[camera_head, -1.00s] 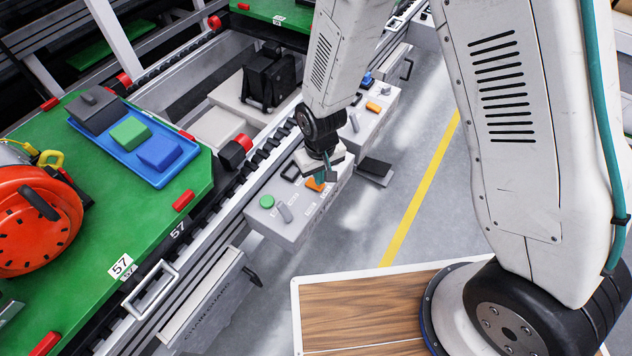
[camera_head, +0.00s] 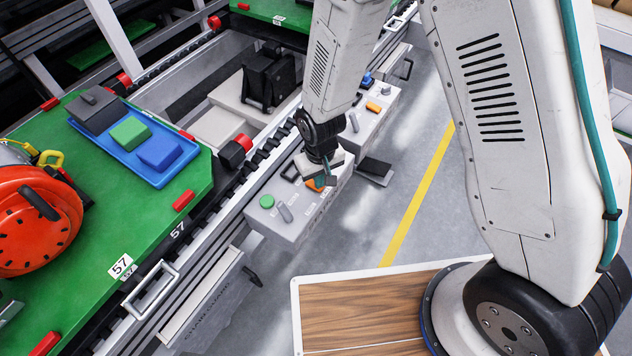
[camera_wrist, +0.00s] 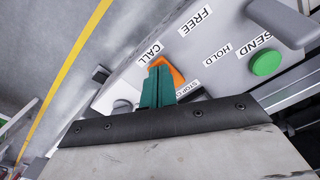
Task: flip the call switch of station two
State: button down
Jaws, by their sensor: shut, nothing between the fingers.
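A grey control box (camera_head: 293,232) carries an orange call switch (camera_head: 313,186), a green button (camera_head: 266,201) and a grey lever (camera_head: 284,213). My gripper (camera_head: 328,182) is over the far end of this box, close to the orange switch. In the wrist view the shut teal fingers (camera_wrist: 158,87) partly cover the orange switch (camera_wrist: 174,72). No station number is readable on the box.
A second control box (camera_head: 378,122) with an orange switch (camera_head: 374,106) stands farther back. Beside the near box runs the conveyor with a green pallet (camera_head: 140,215) marked 57, holding a blue tray (camera_head: 150,178) and an orange reel (camera_head: 35,235). Floor right of the boxes is open.

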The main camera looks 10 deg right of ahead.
jog(key=shift+r, duration=3.5)
jog(key=s+d+r+m, duration=0.1)
jog(key=s+d+r, duration=0.5)
jog(key=r, duration=0.4)
jog(key=s+d+r+m+t, duration=0.1)
jog(key=s+d+r+m, duration=0.1)
jog(key=s+d+r, duration=0.5)
jog(key=s+d+r+m, duration=0.1)
jog(key=s+d+r, duration=0.5)
jog(key=r, duration=0.7)
jog(key=shift+s+d+r, duration=0.25)
jog(key=shift+d, duration=0.65)
